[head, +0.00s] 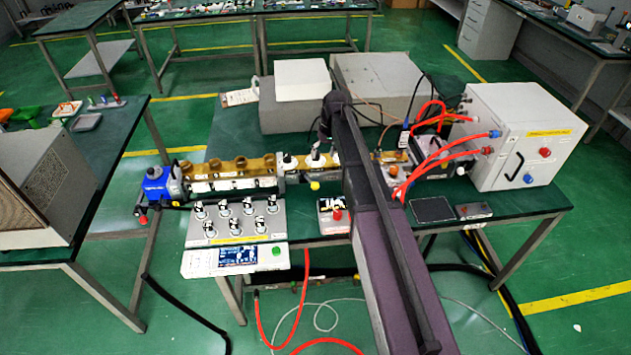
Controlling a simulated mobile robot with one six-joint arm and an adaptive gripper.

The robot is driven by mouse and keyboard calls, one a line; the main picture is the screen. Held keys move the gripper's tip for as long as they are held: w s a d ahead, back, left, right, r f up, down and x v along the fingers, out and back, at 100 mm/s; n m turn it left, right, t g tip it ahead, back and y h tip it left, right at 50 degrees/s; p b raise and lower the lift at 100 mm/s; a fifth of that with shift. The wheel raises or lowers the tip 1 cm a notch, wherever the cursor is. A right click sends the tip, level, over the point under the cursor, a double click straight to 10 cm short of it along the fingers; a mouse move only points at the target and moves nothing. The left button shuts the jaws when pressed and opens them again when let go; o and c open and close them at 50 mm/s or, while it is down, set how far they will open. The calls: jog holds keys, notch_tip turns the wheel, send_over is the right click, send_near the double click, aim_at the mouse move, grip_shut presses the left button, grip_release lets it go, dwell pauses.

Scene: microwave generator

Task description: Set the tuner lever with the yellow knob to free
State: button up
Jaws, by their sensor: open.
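A small yellow knob (315,186) shows at the front of the waveguide line (335,172), just left of my arm. The lever that carries it is too small to make out, and its setting cannot be read. My gripper (321,142) is a small dark shape at the end of my arm, above and behind the knob. It is open, with nothing seen in it, and appears apart from the knob. Its fingertips are hard to make out against the black and white fittings behind. My arm hides part of the line to the right of the knob.
A panel with several switches (237,222) and a small box with a red button (334,216) stand in front of the line. A blue unit (157,186) is at its left end. Red cables (432,163) run to a white cabinet (525,135) on the right.

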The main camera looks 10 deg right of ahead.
aim_at(316, 184)
jog(key=shift+f, duration=0.1)
dwell(0.3)
jog(key=a+f+b, duration=0.1)
jog(key=f+b, duration=0.8)
jog(key=a+f+b, duration=0.1)
jog(key=f+b, duration=0.3)
jog(key=shift+s+a+f+b, duration=0.15)
jog(key=shift+s+a+b, duration=0.15)
dwell(0.5)
dwell(0.3)
grip_shut()
